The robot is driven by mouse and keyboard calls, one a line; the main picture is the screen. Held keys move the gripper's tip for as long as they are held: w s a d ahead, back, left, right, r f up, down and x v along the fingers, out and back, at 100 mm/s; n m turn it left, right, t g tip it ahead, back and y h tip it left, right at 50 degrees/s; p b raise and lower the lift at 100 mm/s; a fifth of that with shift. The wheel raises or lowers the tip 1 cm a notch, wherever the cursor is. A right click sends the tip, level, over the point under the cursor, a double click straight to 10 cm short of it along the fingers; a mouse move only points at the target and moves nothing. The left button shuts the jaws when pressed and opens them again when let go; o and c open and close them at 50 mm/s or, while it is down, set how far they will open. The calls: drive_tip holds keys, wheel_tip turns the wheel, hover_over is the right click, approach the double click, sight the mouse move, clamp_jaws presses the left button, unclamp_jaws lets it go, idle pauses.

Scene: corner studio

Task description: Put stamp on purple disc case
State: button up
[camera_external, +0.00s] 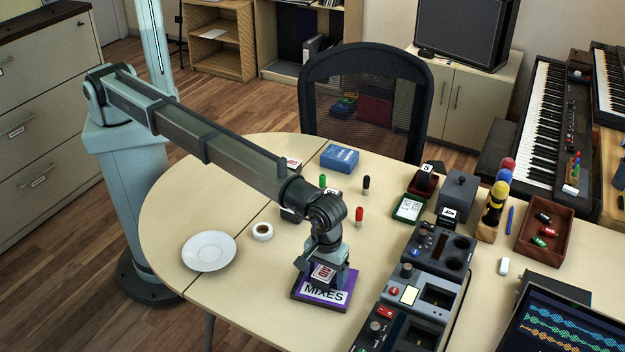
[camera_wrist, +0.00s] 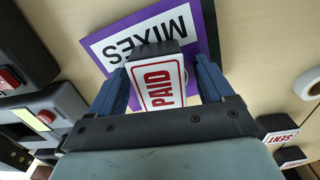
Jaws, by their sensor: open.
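The purple disc case (camera_external: 299,291) lies flat on the table with a white label reading MIXES; it also shows in the wrist view (camera_wrist: 207,35). A dark stamp with a white, red-lettered PAID top (camera_external: 323,272) appears to stand on the case, covering part of it. The stamp fills the space between my fingers in the wrist view (camera_wrist: 158,87). My gripper (camera_wrist: 160,68) is open, pointing down over the case, with one finger on each side of the stamp. The stamp's underside is hidden.
A SENT stamp (camera_wrist: 277,130) and a tape roll (camera_external: 262,231) are nearby. A white plate (camera_external: 209,251) lies to the left. Dark control units (camera_external: 420,285) stand close on the right.

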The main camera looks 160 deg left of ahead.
sight(326, 270)
wheel_tip(326, 270, up, 12)
idle(0.6)
